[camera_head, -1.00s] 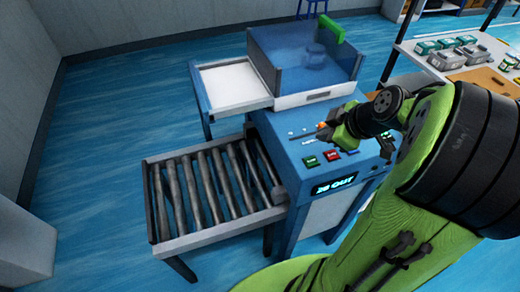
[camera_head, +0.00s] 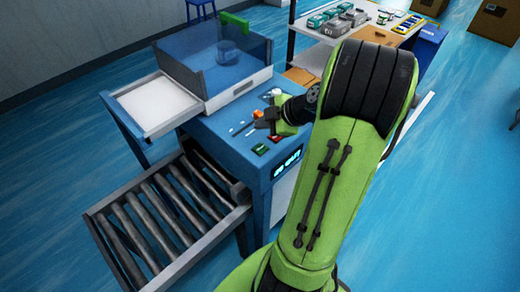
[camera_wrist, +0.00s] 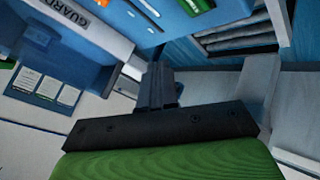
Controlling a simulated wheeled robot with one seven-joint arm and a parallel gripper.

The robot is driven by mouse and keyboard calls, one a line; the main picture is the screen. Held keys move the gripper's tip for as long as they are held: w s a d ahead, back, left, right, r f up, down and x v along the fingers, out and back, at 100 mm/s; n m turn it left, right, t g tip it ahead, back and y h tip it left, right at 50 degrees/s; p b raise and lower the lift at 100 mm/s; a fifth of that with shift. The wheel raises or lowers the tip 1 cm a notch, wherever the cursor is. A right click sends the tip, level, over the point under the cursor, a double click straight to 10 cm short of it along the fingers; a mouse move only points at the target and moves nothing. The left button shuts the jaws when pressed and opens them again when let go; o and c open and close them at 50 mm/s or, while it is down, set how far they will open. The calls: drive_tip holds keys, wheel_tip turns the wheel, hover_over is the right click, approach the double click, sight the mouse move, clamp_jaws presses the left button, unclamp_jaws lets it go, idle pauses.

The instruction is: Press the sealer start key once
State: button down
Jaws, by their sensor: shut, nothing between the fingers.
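The blue sealer (camera_head: 215,130) stands left of my arm in the head view. Its sloped panel carries a green key (camera_head: 261,149) and a red key (camera_head: 277,139) near the front edge, above a lit display (camera_head: 287,163). The key labels are too small to read. My gripper (camera_head: 261,122) is shut and empty over the panel, just behind these keys in the picture. I cannot tell its height above the panel. In the wrist view the shut fingers (camera_wrist: 160,88) point toward a white strip marked GUARD (camera_wrist: 72,14) and part of the blue panel (camera_wrist: 172,20).
A clear blue-tinted guard box (camera_head: 215,65) with a green handle stands behind the panel. A white side tray (camera_head: 155,105) and a roller conveyor (camera_head: 165,225) lie to the left. A shelf (camera_head: 320,35) with several boxes stands behind my arm. The floor at right is mostly clear.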

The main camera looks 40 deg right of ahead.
drive_tip(key=b, duration=0.4)
hover_over(263, 150)
wheel_tip(263, 150, down, 6)
drive_tip(key=shift+r, duration=0.1)
drive_tip(key=shift+f+b, duration=0.3)
drive_tip(key=shift+f, duration=0.15)
idle(1.2)
drive_tip(key=shift+f+b, duration=0.45)
drive_tip(key=shift+b, duration=0.35)
